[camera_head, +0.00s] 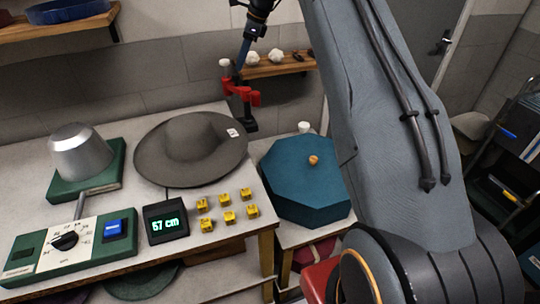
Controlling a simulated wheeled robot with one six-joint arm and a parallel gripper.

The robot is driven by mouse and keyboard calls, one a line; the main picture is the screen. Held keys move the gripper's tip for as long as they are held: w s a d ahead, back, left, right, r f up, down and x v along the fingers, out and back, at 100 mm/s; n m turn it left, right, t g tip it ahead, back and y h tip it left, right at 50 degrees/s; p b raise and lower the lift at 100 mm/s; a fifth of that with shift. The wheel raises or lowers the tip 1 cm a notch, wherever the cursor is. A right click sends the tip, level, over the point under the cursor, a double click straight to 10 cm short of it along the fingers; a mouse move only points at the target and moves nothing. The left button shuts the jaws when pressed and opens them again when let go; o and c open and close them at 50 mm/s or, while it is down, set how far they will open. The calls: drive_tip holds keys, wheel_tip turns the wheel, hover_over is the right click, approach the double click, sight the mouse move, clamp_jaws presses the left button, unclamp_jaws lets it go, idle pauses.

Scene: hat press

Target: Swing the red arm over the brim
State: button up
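A grey felt hat (190,149) with a wide brim and a small white tag lies on the white bench. The red arm (241,92) stands at the hat's back right, on a dark post or base, and looks to be beside the brim rather than over it. My gripper (240,66) comes down from the top with a blue finger part close above the red arm. I cannot tell whether it touches the red arm or whether its fingers are open.
A metal hat block (80,151) on a green base stands left. In front are a control panel (70,240) with dial and blue button, a display (165,223) reading 67 cm, and several yellow blocks (228,217). A teal octagonal box (303,185) stands right; a wooden shelf (275,68) hangs behind.

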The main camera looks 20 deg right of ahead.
drive_tip(key=s+a+f+n+h+b, duration=0.1)
drive_tip(key=s+f+n, duration=0.3)
drive_tip(key=s, duration=0.8)
drive_tip(key=s+a+f+n+h+b, duration=0.1)
drive_tip(key=s+f+n, duration=0.3)
drive_tip(key=s+n, duration=0.4)
drive_tip(key=s+a+f+n+g+h+b, duration=0.1)
drive_tip(key=s+f+n+b, duration=0.2)
drive_tip(key=s, duration=1.5)
drive_tip(key=n, duration=0.3)
drive_tip(key=shift+f+n+h, duration=0.3)
drive_tip(key=shift+f+n, duration=0.1)
